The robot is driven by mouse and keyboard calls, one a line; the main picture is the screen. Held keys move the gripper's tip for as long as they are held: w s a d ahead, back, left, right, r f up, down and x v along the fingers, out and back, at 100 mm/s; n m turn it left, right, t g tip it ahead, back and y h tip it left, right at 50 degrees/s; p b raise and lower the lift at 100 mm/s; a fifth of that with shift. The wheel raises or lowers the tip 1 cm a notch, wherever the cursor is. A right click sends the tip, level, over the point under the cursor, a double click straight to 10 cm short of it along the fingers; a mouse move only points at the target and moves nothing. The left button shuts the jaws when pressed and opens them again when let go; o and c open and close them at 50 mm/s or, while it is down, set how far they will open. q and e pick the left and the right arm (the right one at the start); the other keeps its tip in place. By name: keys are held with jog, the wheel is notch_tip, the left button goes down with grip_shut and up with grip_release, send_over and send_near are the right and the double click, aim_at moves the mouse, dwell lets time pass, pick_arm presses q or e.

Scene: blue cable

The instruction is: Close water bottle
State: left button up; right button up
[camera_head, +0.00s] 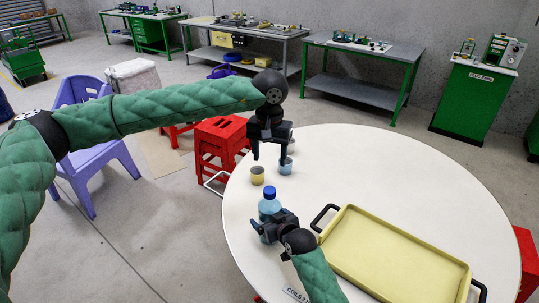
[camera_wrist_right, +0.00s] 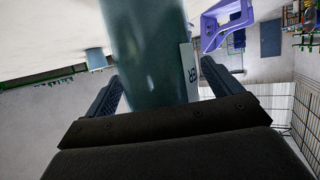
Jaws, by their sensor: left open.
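A translucent blue water bottle (camera_head: 268,206) stands upright near the left side of the white round table (camera_head: 390,165). A darker blue cap (camera_head: 268,192) shows at its top; I cannot tell how tightly it sits. My right gripper (camera_head: 268,228) has its fingers around the bottle's body from the side. In the right wrist view the bottle (camera_wrist_right: 150,55) fills the space between the two fingers (camera_wrist_right: 160,80). My left gripper (camera_head: 270,160) is open, pointing down and empty, behind and above the bottle, near two small cups.
A yellow cup (camera_head: 257,176) and a blue cup (camera_head: 286,167) stand behind the bottle. A yellow tray (camera_head: 395,255) with black handles lies to its right. Red stools (camera_head: 219,145) and a purple chair (camera_head: 98,150) are beside the table. The table's back right is clear.

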jog(key=b+v, duration=0.2)
jog(key=v, duration=0.5)
jog(key=shift+s+d, duration=0.2)
jog(key=shift+s, duration=0.05)
jog(key=shift+r, duration=0.1)
